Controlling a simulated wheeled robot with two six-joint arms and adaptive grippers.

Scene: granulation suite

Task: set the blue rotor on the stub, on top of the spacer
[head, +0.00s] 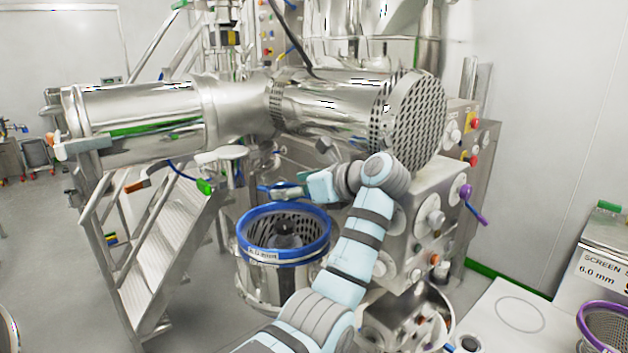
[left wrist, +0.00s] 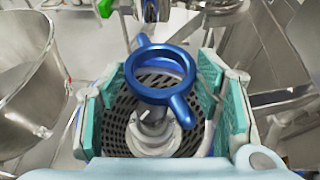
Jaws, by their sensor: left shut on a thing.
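The blue rotor (left wrist: 163,92), a ring with stubby arms, is in my left gripper (head: 290,189). In the head view the rotor (head: 272,187) shows as a thin blue strip above the blue-rimmed screen. In the left wrist view the teal finger pads of my left gripper (left wrist: 163,105) stand either side of it; the exact contact is hard to see. The grey stub (left wrist: 153,122) stands inside the perforated screen below, with a pale collar, perhaps the spacer (left wrist: 152,141), around it. The rotor is above and partly covers the stub. My right gripper is not in view.
The blue-rimmed screen housing (head: 252,252) surrounds the stub. A large steel cylinder (head: 330,105) hangs above my gripper. A machine panel with knobs (head: 425,225) is close on the right. A white table (head: 515,315) holds a purple-rimmed screen (head: 590,312).

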